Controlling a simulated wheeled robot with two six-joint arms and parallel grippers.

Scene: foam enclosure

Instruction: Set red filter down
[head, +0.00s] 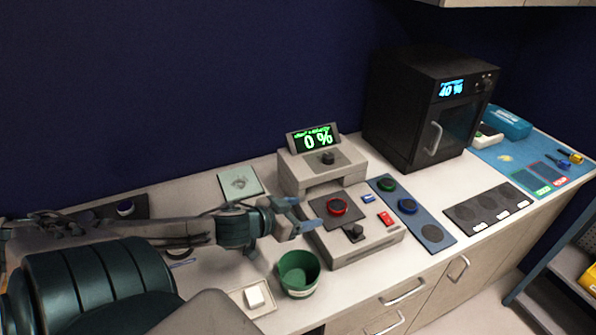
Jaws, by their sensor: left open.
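The red filter (337,207), a red-rimmed ring, lies on a dark square plate on the beige device (352,247). My left gripper (303,213) is open, with its blue-tipped fingers just left of the red filter and apart from it in the picture. Nothing shows between its fingers. A green filter (386,184) and a blue filter (407,206) rest on a blue-grey strip (432,236), whose nearest round spot is bare. My right gripper is not in view.
A display on the device reads 0 %. A green cup (298,273) stands in front of my left gripper, beside a small tray (252,309) with a white block. A dark panel (489,212) with round spots lies right of the strip. A black oven (412,110) stands behind.

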